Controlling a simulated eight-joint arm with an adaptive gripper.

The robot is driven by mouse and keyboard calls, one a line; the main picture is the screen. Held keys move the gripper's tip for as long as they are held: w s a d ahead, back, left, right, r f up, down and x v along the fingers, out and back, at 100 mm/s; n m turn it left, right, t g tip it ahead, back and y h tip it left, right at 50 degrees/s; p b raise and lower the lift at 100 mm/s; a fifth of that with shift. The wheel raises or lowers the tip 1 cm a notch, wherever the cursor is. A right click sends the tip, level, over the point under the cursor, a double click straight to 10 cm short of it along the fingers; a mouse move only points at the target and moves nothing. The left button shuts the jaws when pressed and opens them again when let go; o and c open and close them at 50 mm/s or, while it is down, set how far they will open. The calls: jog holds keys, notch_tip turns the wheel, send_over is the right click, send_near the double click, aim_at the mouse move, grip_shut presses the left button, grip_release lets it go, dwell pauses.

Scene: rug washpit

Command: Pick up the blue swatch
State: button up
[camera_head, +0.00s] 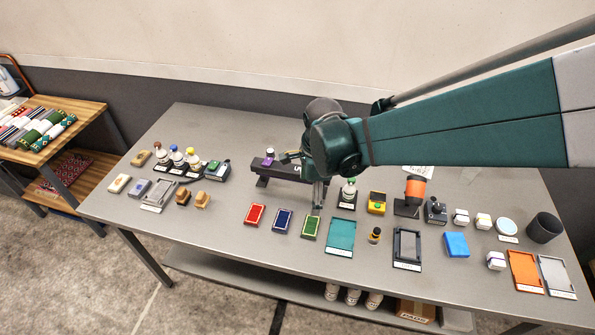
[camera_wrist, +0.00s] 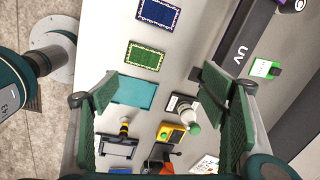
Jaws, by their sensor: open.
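The blue swatch (camera_head: 283,220) is a small dark blue rectangle with a patterned border. It lies flat on the grey table between a red swatch (camera_head: 255,214) and a green swatch (camera_head: 311,227). In the wrist view the blue swatch (camera_wrist: 158,12) is at the top edge, beyond the green swatch (camera_wrist: 145,55). My gripper (camera_head: 317,207) points down near the green swatch, to the right of the blue one. In the wrist view my gripper (camera_wrist: 160,76) has its fingers wide apart with nothing between them.
A teal mat (camera_head: 341,236) lies right of the green swatch. Behind the swatches is a dark UV stand (camera_head: 284,170). Bottles, a yellow box (camera_head: 377,203) and a plain blue block (camera_head: 456,244) stand to the right.

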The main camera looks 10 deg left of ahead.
aim_at(282, 219)
jog(key=a+f+m, duration=0.1)
jog(key=a+f, duration=0.1)
jog(key=a, duration=0.1)
jog(key=s+a+f+m+p, duration=0.1)
jog(key=a+f, duration=0.1)
jog(key=a, duration=0.1)
jog(key=a+f+m+g+p, duration=0.1)
jog(key=a+f, duration=0.1)
jog(key=a, duration=0.1)
jog(key=shift+s+a+f+m+h, duration=0.15)
jog(key=shift+s+a+m+h, duration=0.15)
jog(key=shift+s+a, duration=0.1)
jog(key=shift+f, duration=0.15)
jog(key=shift+f, duration=1.2)
jog(key=shift+w+d+f+b, duration=0.1)
jog(key=shift+f+b, duration=0.25)
jog(key=shift+f, duration=2.25)
jog(key=c, duration=1)
